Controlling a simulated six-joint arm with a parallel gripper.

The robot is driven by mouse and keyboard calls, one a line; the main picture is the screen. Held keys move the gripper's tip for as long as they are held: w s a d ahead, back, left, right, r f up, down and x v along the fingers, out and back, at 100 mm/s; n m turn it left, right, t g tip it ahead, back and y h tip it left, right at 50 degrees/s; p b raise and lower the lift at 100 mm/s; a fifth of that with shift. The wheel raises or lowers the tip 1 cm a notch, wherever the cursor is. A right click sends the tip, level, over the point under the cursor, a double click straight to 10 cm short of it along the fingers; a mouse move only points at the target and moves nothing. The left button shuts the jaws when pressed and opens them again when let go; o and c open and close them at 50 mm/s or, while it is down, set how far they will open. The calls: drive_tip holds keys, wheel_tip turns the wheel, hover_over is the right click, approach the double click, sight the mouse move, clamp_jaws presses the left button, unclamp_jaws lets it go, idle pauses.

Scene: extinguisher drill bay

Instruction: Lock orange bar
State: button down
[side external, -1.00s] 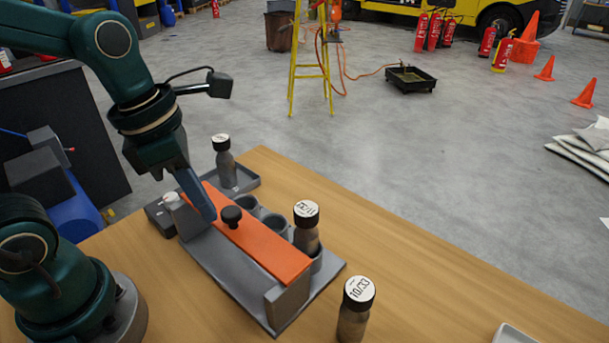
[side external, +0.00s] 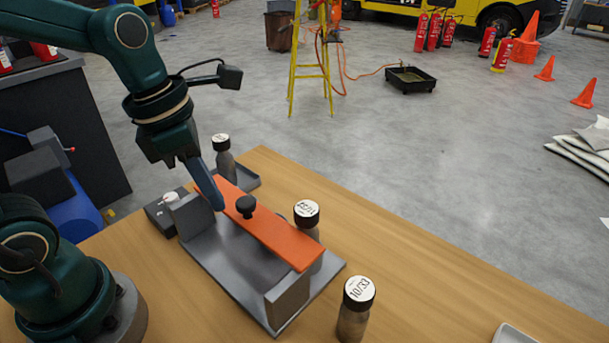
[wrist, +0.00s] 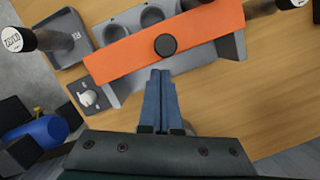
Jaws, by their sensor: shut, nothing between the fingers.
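I cannot tell whether the tips touch the bar.
Another bottle (side external: 223,160) stands in a grey tray (side external: 247,182) behind. A labelled bottle (side external: 355,310) stands in front. The table's right side is mostly clear.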

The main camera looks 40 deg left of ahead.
drive_tip(key=s+a+v, duration=0.1)
drive_tip(key=s+v, duration=0.1)
drive_tip(key=v, duration=0.9)
drive_tip(key=shift+f, duration=0.25)
